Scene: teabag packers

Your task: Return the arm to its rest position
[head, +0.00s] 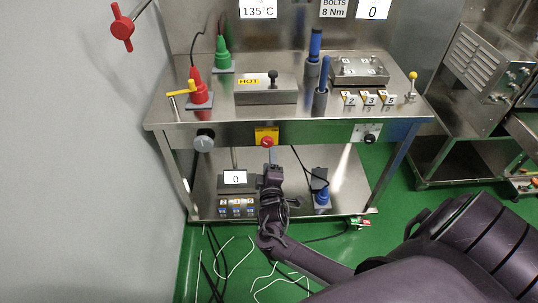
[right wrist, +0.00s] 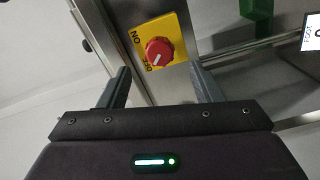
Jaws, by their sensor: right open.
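My right arm comes in from the lower right of the head view and reaches to the front of the steel bench (head: 300,120). My right gripper (head: 270,160) is open and empty, just below and in front of a red rotary knob (head: 267,142) on a yellow plate. In the right wrist view the two fingers of the right gripper (right wrist: 162,80) stand wide apart. The red knob (right wrist: 159,51) shows ahead between them, on its yellow plate marked ON and OFF; no contact is visible. My left gripper is not in view.
The bench carries a red plug (head: 198,90), a green plug (head: 222,58), a HOT block (head: 266,88) and blue-handled tools (head: 314,58). A lower shelf (head: 345,185) holds a small display. Loose cables (head: 235,262) lie on the green floor. A steel cart (head: 470,130) stands at right.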

